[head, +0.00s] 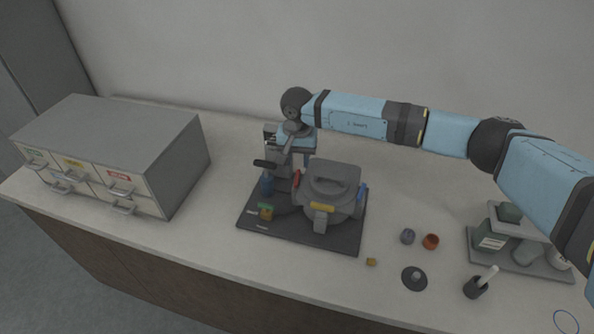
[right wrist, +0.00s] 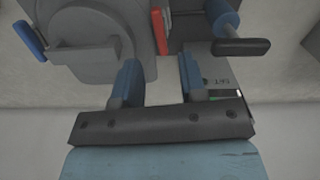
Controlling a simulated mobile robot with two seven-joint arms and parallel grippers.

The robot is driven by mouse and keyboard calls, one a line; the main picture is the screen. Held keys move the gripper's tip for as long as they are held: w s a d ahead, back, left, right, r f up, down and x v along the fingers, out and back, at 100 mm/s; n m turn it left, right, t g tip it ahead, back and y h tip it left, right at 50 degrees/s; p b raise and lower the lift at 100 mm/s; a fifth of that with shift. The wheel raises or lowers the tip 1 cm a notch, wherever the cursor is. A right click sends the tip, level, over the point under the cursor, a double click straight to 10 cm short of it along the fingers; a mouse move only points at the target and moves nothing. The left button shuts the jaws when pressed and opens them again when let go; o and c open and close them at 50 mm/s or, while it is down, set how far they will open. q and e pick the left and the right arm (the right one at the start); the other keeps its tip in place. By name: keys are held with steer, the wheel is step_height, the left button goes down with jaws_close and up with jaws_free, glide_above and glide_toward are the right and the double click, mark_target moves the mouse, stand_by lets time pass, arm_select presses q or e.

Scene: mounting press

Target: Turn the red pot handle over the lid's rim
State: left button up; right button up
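The grey pot (head: 345,208) with its lid (head: 334,180) stands on the dark base plate of the press. The red pot handle (head: 297,179) is on the pot's left side in the head view, upright against the lid's edge. My right gripper (head: 297,154) is behind the pot and press, partly hidden. In the right wrist view its two blue fingers (right wrist: 158,78) are apart with nothing between them. The red handle (right wrist: 159,32) lies just beyond the gap, apart from the fingers. My left gripper is not in view.
The yellow handle (head: 322,206) and blue handle (head: 362,192) are also on the pot. A press lever with a black grip (head: 265,163) stands to its left. A drawer cabinet (head: 150,140) is at left. Small parts and a bottle tray (head: 550,266) are at right.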

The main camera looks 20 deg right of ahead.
mark_target(297, 176)
step_height(297, 176, down, 6)
steer(key=shift+r+p, duration=0.1)
steer(key=shift+p, duration=0.3)
jaws_close()
